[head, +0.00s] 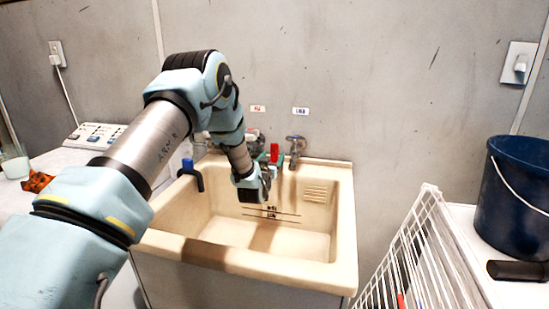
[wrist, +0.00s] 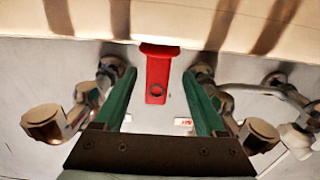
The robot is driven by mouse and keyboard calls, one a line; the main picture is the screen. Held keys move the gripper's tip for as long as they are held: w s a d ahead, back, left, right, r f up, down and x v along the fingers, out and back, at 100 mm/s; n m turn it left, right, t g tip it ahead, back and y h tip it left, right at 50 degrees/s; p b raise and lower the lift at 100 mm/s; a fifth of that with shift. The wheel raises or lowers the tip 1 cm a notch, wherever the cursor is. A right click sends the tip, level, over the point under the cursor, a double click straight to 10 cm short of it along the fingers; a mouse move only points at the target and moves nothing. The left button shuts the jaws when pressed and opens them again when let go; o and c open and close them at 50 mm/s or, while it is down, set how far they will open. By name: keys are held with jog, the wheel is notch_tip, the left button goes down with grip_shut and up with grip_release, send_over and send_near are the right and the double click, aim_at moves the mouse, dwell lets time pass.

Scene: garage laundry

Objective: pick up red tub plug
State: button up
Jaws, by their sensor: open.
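The red tub plug (head: 274,150) shows as a small upright red piece at the back ledge of the sink, near the taps. In the wrist view the red tub plug (wrist: 157,78) has a flat tab with a small round hole, and its upper end meets the cream sink edge. My gripper (wrist: 160,64) is open, its two green fingers on either side of the plug with visible gaps. In the head view my gripper (head: 273,160) is over the back of the sink, partly hidden by my wrist.
The cream sink (head: 347,220) has an empty-looking basin. Metal taps (head: 295,147) stand at its back, close to my fingers. A blue-topped hook-shaped item (head: 188,168) sits on the left rim. A white wire rack (head: 425,245) and dark blue bucket (head: 515,185) are at right.

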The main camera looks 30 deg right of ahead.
aim_at(275, 154)
jog(key=shift+w+d+r+p, duration=0.15)
jog(key=shift+w+d+p, duration=0.25)
jog(key=shift+d+p, duration=0.05)
jog(key=shift+p+x, duration=1)
jog(key=shift+x, duration=1.1)
jog(key=shift+s, duration=0.1)
jog(key=shift+c, duration=0.3)
grip_shut()
